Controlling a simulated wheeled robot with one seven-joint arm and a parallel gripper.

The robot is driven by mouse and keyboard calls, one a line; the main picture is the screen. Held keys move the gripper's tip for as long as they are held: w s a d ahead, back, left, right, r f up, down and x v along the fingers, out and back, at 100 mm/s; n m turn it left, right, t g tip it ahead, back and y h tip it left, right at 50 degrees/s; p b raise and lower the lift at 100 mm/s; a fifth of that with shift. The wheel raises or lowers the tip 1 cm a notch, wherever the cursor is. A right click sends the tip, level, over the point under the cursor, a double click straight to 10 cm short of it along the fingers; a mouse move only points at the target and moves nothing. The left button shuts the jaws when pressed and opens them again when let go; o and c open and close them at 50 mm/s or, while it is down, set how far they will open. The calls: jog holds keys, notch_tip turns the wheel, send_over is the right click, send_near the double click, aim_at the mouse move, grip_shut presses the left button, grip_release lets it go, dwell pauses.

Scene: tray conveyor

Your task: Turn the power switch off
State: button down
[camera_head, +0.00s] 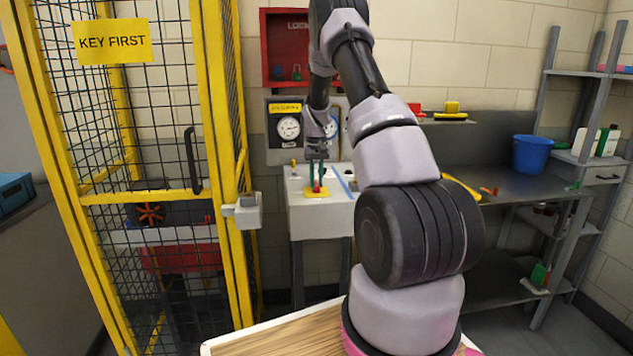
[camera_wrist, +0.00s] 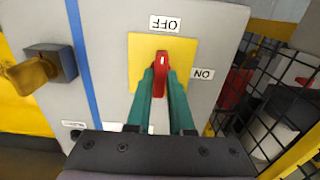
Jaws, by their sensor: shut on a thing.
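The power switch is a red handle (camera_wrist: 161,72) on a yellow plate (camera_wrist: 137,52), on top of a pale grey cabinet (camera_head: 322,222). In the wrist view, an OFF label (camera_wrist: 165,23) lies above the plate and an ON label (camera_wrist: 203,73) to its right. The handle's long side runs up the picture, roughly in line with the OFF label. My gripper (camera_wrist: 160,84) has its green fingers on both sides of the handle, shut on it. In the head view, my gripper (camera_head: 316,184) points down onto the plate; the handle is small there.
A yellow mesh cage with a door (camera_head: 138,198) stands left of the cabinet. A gauge panel (camera_head: 288,128) and a red wall box (camera_head: 283,45) are behind. A workbench with a blue bucket (camera_head: 534,154) is at right. A brass-coloured knob (camera_wrist: 30,76) sits left of the blue stripe.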

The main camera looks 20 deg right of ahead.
aim_at(316, 183)
dwell(0.4)
jog(key=c, duration=0.8)
grip_release()
notch_tip(316, 183, up, 11)
